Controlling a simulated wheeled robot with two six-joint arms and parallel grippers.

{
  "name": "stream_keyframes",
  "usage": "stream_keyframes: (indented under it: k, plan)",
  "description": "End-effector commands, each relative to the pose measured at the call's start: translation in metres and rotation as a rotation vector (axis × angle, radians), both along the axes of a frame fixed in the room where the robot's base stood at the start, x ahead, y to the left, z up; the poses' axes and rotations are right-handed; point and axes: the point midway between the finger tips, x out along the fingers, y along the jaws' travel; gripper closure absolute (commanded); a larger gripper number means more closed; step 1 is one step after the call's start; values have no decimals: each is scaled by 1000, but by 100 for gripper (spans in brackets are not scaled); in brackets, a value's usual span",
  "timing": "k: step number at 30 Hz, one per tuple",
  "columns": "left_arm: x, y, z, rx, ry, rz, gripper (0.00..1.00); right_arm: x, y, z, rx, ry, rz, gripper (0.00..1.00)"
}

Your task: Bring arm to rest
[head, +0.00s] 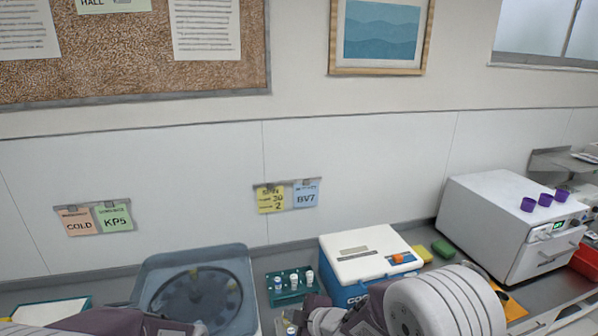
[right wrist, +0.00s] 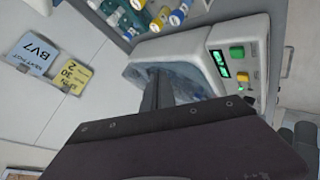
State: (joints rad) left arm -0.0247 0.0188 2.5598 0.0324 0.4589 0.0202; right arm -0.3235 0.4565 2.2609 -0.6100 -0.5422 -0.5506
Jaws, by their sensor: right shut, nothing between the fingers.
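My right arm comes in at the bottom right of the head view, and its gripper (head: 318,322) is at the bottom edge, in front of the white and blue cooler box. In the right wrist view the dark fingers (right wrist: 162,82) are together, with nothing between them. Behind them is the centrifuge with its control panel (right wrist: 228,65). My left arm shows at the bottom left of the head view, with its gripper (head: 185,327) partly cut off by the frame edge. Its fingers cannot be made out.
The centrifuge bowl (head: 158,280), a green tube rack (head: 290,297), the cooler box (head: 358,243) and a white machine (head: 490,232) with purple cups (head: 545,199) on top stand along the counter by the wall.

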Motion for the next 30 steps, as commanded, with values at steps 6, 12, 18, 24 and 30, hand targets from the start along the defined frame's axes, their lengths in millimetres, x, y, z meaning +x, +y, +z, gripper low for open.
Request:
stream_keyframes:
  k: [6,12,18,24,30]
  plan:
    - [0,0,-44,0,1,0,48,-43,-190,-23,85,311,-799,100]
    - [0,0,-41,0,0,0,48,-161,-213,-63,167,784,-1283,100]
    - [0,0,-41,0,0,0,48,-198,-208,-71,172,942,-1438,100]
    - [0,0,-41,0,0,0,48,-197,-208,-71,172,938,-1436,100]
    - [0,0,-41,0,0,0,48,-196,-208,-71,172,937,-1434,100]
